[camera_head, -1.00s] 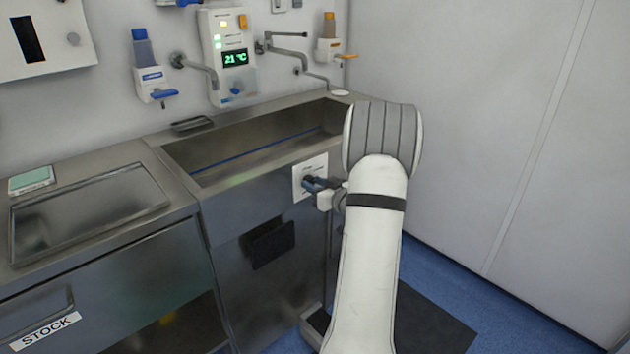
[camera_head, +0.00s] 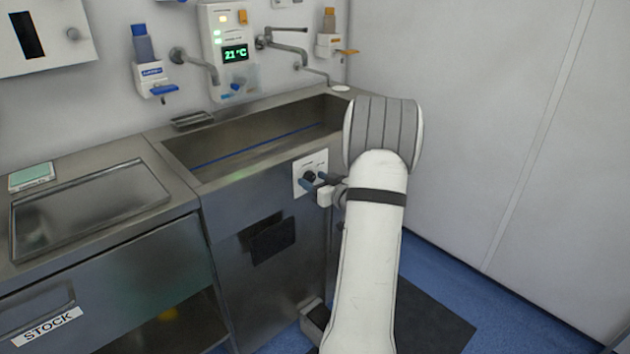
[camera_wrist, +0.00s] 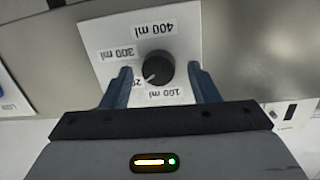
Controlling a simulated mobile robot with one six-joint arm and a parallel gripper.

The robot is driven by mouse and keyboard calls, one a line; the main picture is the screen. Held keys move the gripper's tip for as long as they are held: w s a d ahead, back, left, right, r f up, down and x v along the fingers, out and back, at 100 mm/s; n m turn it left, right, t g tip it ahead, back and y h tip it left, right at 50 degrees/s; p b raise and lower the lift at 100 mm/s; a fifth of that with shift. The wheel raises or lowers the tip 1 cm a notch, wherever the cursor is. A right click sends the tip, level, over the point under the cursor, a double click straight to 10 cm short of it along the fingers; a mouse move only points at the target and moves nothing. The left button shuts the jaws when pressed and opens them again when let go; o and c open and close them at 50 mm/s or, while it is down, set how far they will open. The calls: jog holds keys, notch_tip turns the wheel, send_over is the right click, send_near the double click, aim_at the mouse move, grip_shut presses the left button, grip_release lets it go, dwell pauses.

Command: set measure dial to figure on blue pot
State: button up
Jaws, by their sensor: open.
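The measure dial (camera_wrist: 158,68) is a round black knob on a white plate (camera_wrist: 118,33) on the sink's front. It also shows in the head view (camera_head: 309,177). The wrist view shows the labels upside down: 400 ml, 300 ml, 100 ml, and one partly hidden starting with 20. A pale mark on the knob points lower left, toward the partly hidden label. My gripper (camera_wrist: 161,80) is open, with one blue finger on each side of the dial; I cannot tell whether they touch it. I cannot make out a blue pot or its figure.
The steel sink (camera_head: 178,168) is above the dial plate. A wall unit (camera_head: 222,22) reads 21 °C, with dispensers and taps beside it. A steel counter with a tray (camera_head: 85,208) and a STOCK drawer (camera_head: 110,285) is at left. Blue floor is at right.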

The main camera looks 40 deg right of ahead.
jog(key=s+r, duration=0.1)
jog(key=s, duration=0.6)
jog(key=shift+s, duration=0.4)
jog(key=shift+p, duration=0.3)
